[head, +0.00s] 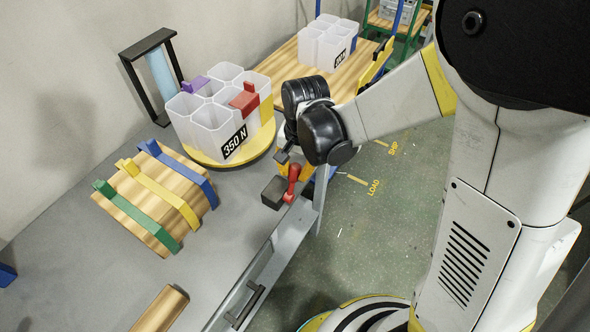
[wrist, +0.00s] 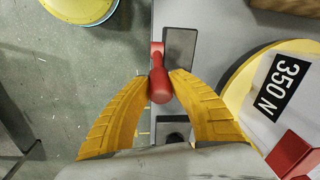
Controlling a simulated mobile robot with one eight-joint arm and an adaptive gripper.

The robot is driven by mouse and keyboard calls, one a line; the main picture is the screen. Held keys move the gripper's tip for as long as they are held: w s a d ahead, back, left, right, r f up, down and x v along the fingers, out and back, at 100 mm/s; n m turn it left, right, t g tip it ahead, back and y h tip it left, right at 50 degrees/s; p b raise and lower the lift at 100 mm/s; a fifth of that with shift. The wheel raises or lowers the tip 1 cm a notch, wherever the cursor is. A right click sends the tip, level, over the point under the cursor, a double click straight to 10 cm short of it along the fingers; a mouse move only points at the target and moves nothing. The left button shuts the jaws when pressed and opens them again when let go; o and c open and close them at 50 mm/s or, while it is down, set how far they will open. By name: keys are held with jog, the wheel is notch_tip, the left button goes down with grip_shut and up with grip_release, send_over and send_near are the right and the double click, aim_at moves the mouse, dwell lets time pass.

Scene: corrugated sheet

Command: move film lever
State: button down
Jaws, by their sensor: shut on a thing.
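The film lever is a red handle (head: 293,176) with a rounded knob, at the edge of the grey table beside a dark block (head: 273,192). It also shows in the wrist view (wrist: 160,86), upright in the picture, with the dark plate (wrist: 180,48) just to its right. My gripper (head: 296,168) is over the table edge, with its yellow fingers closed around the red knob. In the wrist view my gripper (wrist: 160,78) has one fingertip on each side of the knob. The lever's lower end is partly hidden in the head view.
A round yellow stand (head: 232,158) holds white bins labelled 350 N close to my gripper. A wooden block with green, yellow and blue bars (head: 158,196) lies to the left. A black frame with a pale roll (head: 158,72) stands behind. Green floor lies right of the table edge.

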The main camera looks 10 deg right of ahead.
jog(key=s+a+t+h, duration=0.1)
jog(key=s+t, duration=0.1)
jog(key=shift+a+r+t+h+b, duration=0.2)
jog(key=shift+a+t+h+b, duration=0.1)
jog(key=shift+a+h+b, duration=0.1)
jog(key=shift+s+a+f+t+h+b, duration=0.15)
jog(key=shift+s+a+t+h+b, duration=0.25)
jog(key=shift+s+t+h+b, duration=0.4)
jog(key=shift+s+a+f+t+h+b, duration=0.1)
jog(key=shift+s+a+t+h+b, duration=0.2)
jog(key=shift+t+b, duration=0.5)
jog(key=shift+s+a+f+t+h+b, duration=0.15)
jog(key=shift+s+a+t+h+b, duration=0.35)
jog(key=shift+b, duration=0.6)
jog(key=c, duration=1.2)
grip_release()
jog(key=shift+o, duration=0.2)
jog(key=shift+r, duration=0.1)
jog(key=v, duration=1.2)
